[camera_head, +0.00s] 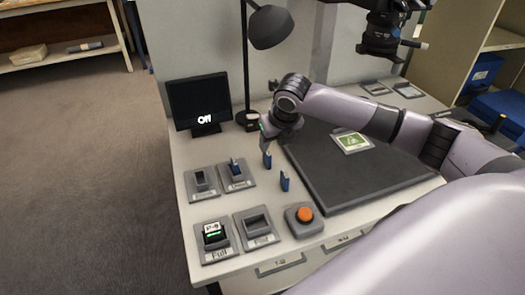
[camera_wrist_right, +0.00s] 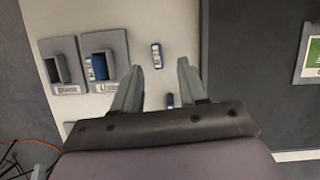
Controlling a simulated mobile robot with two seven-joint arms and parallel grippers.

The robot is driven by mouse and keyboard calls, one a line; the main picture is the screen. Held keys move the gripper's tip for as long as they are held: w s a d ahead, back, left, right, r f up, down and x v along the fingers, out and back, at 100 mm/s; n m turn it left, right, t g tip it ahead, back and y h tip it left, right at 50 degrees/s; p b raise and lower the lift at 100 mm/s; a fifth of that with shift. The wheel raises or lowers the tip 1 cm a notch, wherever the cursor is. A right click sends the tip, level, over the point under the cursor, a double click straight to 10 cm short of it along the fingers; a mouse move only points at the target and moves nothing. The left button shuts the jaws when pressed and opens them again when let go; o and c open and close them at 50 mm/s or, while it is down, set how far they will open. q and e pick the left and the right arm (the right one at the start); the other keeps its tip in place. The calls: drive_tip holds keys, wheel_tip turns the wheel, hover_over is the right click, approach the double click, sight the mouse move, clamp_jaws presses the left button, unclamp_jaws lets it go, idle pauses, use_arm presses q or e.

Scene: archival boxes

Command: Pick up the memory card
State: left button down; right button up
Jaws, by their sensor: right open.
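Two small upright blue pieces with pale marks stand on the desk, one (camera_head: 267,160) just below my right gripper and one (camera_head: 285,181) nearer the front. I cannot tell which, if either, is the memory card. In the right wrist view, one blue piece (camera_wrist_right: 157,55) shows between and just beyond the open fingertips of my right gripper (camera_wrist_right: 160,66). The other (camera_wrist_right: 170,101) shows low between the fingers, partly hidden by the gripper body. A further blue piece (camera_head: 235,165) sits in a grey slot holder. My right gripper (camera_head: 267,134) is empty.
Grey holders stand at the left, one with a labelled piece and green light (camera_head: 213,235). An orange button (camera_head: 305,214) is in front. A dark mat (camera_head: 355,185) with a green card (camera_head: 351,142) covers the right. A monitor (camera_head: 199,103) and lamp (camera_head: 270,27) stand behind.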

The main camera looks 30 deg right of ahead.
sight(268, 153)
drive_tip(key=shift+w+f, duration=0.1)
drive_tip(key=shift+f, duration=0.4)
drive_tip(key=b+x, duration=0.1)
drive_tip(key=x, duration=0.1)
drive_tip(key=b+x, duration=0.1)
drive_tip(key=x, duration=0.2)
drive_tip(key=shift+a+f, duration=0.25)
drive_tip(key=shift+f+b, duration=0.2)
drive_tip(key=shift+b, duration=0.1)
drive_tip(key=shift+w, duration=0.1)
clamp_jaws()
use_arm(q)
drive_tip(key=shift+w+d+r+m+t+h, duration=0.1)
drive_tip(key=shift+w+d+m+t+h, duration=0.1)
drive_tip(key=shift+d, duration=0.3)
drive_tip(key=shift+w+d+r+m+t+h, duration=0.1)
drive_tip(key=shift+d+h, duration=0.1)
drive_tip(key=shift+d, duration=0.25)
